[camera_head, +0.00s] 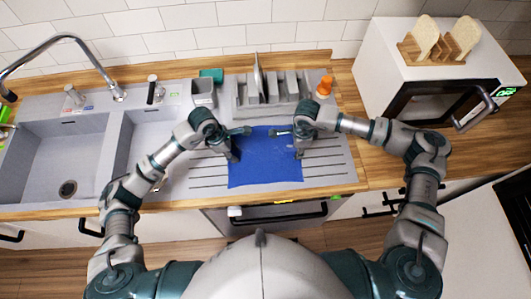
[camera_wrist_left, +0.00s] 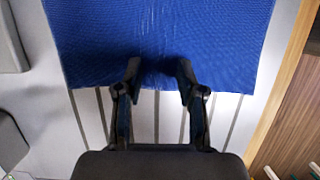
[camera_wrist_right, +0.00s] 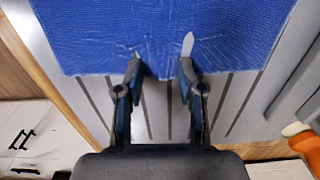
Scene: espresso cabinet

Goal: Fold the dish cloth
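The blue dish cloth (camera_head: 265,165) lies spread out on the ribbed drainboard beside the sink. My left gripper (camera_head: 235,157) is at its left edge and my right gripper (camera_head: 299,153) at its right edge, both pointing down. In the left wrist view the parted fingertips (camera_wrist_left: 158,70) overlap the edge of the cloth (camera_wrist_left: 160,25), which has faint creases there. In the right wrist view the fingertips (camera_wrist_right: 161,65) are also apart over the cloth's edge (camera_wrist_right: 90,40), with small wrinkles between them. I cannot tell whether the fingertips touch the cloth.
A grey dish rack (camera_head: 272,95) with a plate stands behind the cloth, beside an orange bottle (camera_head: 324,86). The double sink (camera_head: 60,150) and faucet (camera_head: 70,40) are to the left. A white oven (camera_head: 425,70) carrying a wooden toast rack stands on the right.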

